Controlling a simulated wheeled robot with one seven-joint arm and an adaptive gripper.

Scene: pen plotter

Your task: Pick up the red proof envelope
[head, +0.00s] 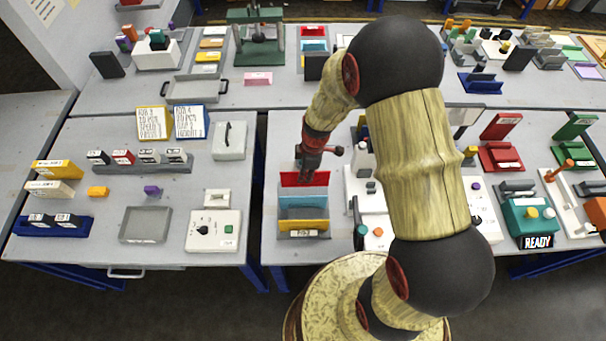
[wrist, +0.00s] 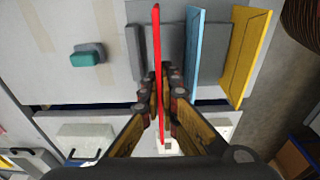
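The red proof envelope (head: 304,179) stands upright at the back of a small grey rack (head: 304,236). A blue envelope (head: 303,201) and a yellow envelope (head: 303,225) stand in front of it. My gripper (head: 309,171) points down at the top of the red envelope. In the wrist view the red envelope (wrist: 157,40) shows nearly edge-on between my two fingers (wrist: 163,80), which are drawn close together on both sides of it. The blue envelope (wrist: 194,50) and yellow envelope (wrist: 246,55) are to the right, clear of the fingers. The red envelope's lower edge is hidden.
A white control box (head: 213,230) and an empty grey tray (head: 145,225) are on the table to the left. White equipment (head: 369,194) stands close right of the rack, partly behind my arm. A pink block (head: 258,78) lies on the back table.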

